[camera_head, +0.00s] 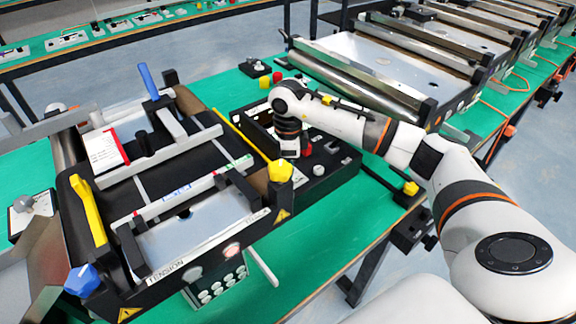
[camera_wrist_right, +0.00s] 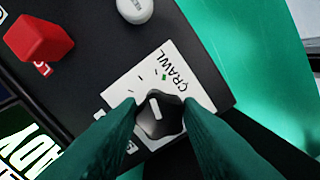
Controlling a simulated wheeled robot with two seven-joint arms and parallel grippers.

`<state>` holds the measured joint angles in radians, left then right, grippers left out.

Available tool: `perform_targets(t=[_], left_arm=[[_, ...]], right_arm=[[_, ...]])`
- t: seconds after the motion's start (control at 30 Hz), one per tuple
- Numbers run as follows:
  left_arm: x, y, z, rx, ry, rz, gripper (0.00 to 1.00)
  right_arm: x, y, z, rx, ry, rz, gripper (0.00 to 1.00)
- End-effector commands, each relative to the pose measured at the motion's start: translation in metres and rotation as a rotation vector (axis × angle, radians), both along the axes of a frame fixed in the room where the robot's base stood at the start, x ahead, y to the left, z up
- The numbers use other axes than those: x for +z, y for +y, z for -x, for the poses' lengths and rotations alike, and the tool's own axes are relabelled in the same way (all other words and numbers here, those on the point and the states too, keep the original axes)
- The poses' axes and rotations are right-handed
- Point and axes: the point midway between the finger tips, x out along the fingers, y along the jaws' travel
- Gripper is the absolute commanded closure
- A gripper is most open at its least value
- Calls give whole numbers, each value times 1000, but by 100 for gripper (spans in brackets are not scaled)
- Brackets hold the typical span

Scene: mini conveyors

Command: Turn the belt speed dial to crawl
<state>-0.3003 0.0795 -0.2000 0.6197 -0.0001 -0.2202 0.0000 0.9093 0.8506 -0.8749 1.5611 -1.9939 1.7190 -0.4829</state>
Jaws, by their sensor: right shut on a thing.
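The belt speed dial (camera_wrist_right: 160,122) is a black knob with a white pointer line, on a white label plate (camera_wrist_right: 192,92). "CRAWL" is printed at the plate's upper right, with a small green mark beside it. The pointer lies along the knob toward the tick marks, a little left of the green mark. My right gripper (camera_wrist_right: 160,117) has its two teal fingers shut on the knob's sides. In the head view, my right gripper (camera_head: 290,150) is over the black control box (camera_head: 318,185) and the dial is hidden there. My left gripper is not in view.
A red button (camera_wrist_right: 40,38) and a white button (camera_wrist_right: 135,10) stand on the same box. Green bench top (camera_head: 330,230) is bare in front of the box.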

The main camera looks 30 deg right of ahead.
Motion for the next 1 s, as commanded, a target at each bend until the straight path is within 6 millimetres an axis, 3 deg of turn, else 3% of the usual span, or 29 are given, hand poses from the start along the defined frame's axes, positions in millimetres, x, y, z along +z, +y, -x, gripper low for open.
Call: perform_targets(t=[0.5, 1.0], left_arm=[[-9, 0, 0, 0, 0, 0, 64], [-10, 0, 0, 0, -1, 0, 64]], right_arm=[[1, 1, 0, -373, -3, 0, 90], [2, 1, 0, -465, -3, 0, 90]])
